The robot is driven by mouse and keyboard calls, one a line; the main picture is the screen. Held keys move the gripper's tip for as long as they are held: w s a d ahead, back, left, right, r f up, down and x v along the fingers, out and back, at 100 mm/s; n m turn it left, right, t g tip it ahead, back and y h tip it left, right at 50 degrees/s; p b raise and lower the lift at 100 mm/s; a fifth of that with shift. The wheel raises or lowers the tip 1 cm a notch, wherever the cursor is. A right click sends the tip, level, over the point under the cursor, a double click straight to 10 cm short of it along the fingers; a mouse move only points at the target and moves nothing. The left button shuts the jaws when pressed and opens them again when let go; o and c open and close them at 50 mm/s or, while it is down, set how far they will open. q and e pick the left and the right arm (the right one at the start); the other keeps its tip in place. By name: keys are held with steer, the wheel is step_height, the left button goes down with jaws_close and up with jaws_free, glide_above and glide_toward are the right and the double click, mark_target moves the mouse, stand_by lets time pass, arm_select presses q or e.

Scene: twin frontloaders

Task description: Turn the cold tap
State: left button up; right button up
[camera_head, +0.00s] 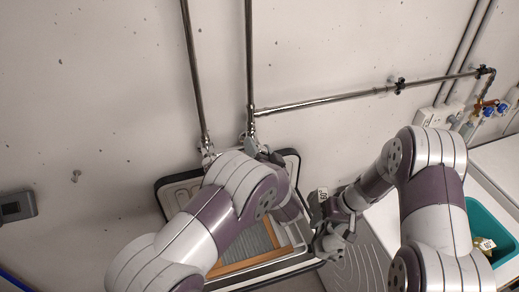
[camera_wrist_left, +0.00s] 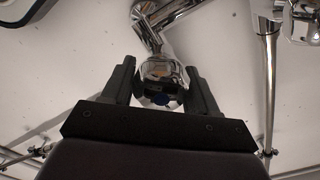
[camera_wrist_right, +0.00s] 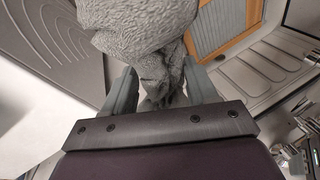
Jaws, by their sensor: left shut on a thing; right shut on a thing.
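The cold tap (camera_wrist_left: 160,72) is a chrome fitting with a blue dot, seen close up in the left wrist view. My left gripper (camera_wrist_left: 158,82) has a finger on either side of it and is shut on it. In the head view, my left arm largely hides this gripper and the tap at the foot of the wall pipes. My right gripper (camera_wrist_right: 163,88) is shut on a crumpled grey cloth (camera_wrist_right: 140,28). In the head view the cloth (camera_head: 333,241) hangs beside the sink's right edge, away from the tap.
The dark-rimmed sink (camera_head: 160,192) holds a wood-framed board (camera_head: 238,265). A ribbed draining surface (camera_head: 358,268) lies to the right. A teal tub (camera_head: 484,214) stands further right. Chrome pipes (camera_head: 249,60) run up the wall, and a horizontal pipe (camera_head: 330,98) leads to blue-handled valves (camera_head: 489,111).

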arm_select(q)
steer(key=shift+a+f, duration=0.1)
steer(key=shift+f, duration=0.1)
steer(key=o, duration=1)
steer(key=shift+w+a, duration=0.1)
steer(key=shift+w, duration=0.1)
arm_select(e)
steer(key=shift+w+a, duration=0.1)
steer(key=shift+w, duration=0.15)
step_height(320, 180, down, 4)
steer(key=b, duration=0.4)
steer(key=shift+s+f, duration=0.1)
arm_select(q)
steer(key=v, duration=1.2)
